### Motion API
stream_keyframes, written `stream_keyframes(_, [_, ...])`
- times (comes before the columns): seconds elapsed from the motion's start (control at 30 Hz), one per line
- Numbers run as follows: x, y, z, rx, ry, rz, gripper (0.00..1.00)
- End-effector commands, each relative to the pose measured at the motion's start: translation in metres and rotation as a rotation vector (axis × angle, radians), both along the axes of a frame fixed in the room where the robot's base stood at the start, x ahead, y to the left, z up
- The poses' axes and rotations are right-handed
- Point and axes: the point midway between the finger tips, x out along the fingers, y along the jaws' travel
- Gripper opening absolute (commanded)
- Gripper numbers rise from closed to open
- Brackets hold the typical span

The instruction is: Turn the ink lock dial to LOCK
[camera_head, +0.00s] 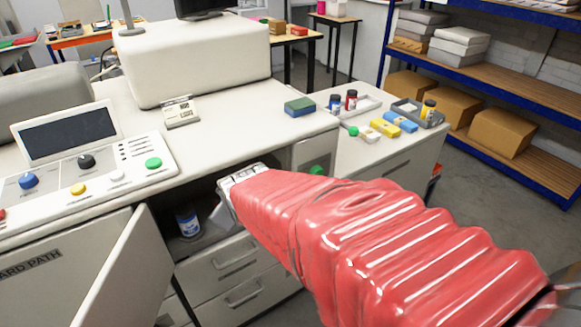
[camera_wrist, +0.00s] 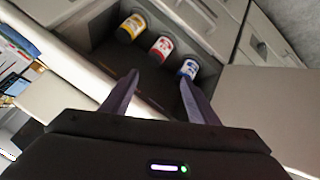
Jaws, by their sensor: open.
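A green knob (camera_head: 317,170) shows on the cabinet front right of the open compartment, partly behind my arm. On the console are a blue knob (camera_head: 28,181), a black knob (camera_head: 86,161) and a green button (camera_head: 153,164). No lettering reads clearly enough to tell which is the ink lock dial. In the wrist view my gripper (camera_wrist: 159,77) is open and empty, pointing into the compartment. Yellow (camera_wrist: 131,27), red (camera_wrist: 161,46) and blue (camera_wrist: 189,68) ink bottles stand in a row ahead, apart from the fingers. The blue bottle also shows in the head view (camera_head: 187,222).
The compartment door (camera_head: 125,270) stands open at left. Drawers (camera_head: 230,262) lie below the compartment. A sponge (camera_head: 299,106) and a small sign (camera_head: 181,113) are on the machine top. A side counter (camera_head: 360,160) holds bottles and small blocks.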

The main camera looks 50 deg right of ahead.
Motion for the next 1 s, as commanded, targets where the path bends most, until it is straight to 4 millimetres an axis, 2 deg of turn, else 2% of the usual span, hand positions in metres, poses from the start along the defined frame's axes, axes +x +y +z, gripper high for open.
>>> stream_keyframes(0.03, [0.005, -0.015, -0.008, -0.032, -0.003, 0.006, 0.54])
stream_keyframes(0.23, [0.024, -0.068, -0.031, -0.182, -0.04, 0.069, 0.54])
stream_keyframes(0.47, [0.031, -0.125, -0.059, -0.36, -0.073, 0.141, 0.54])
stream_keyframes(0.77, [0.018, -0.185, -0.095, -0.578, -0.114, 0.217, 0.54])
stream_keyframes(1.0, [-0.008, -0.221, -0.121, -0.747, -0.153, 0.248, 0.54])
